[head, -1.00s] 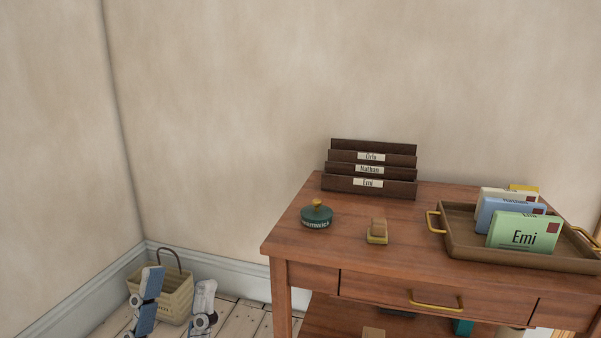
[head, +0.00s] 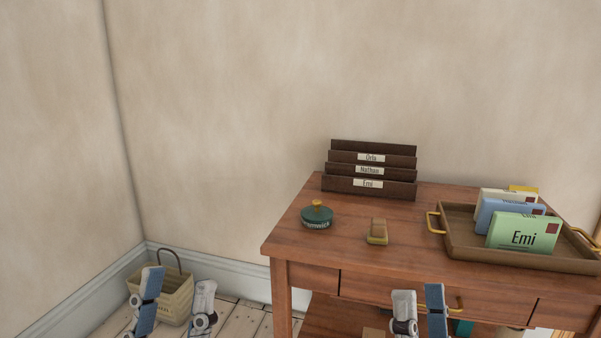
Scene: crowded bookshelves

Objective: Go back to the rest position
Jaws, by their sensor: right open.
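My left gripper (head: 177,300) is low at the left, in front of the wicker basket. My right gripper (head: 420,308) is at the bottom edge, in front of the desk's drawer. Its fingers are apart and it is empty. The rest of both arms is out of view.
The wooden desk (head: 300,248) carries a dark letter sorter (head: 370,188), a green round object with a knob (head: 317,218), a small brass-and-wood object (head: 377,232) and a tray (head: 470,245) with several envelopes (head: 523,234). A basket (head: 178,298) stands on the floor.

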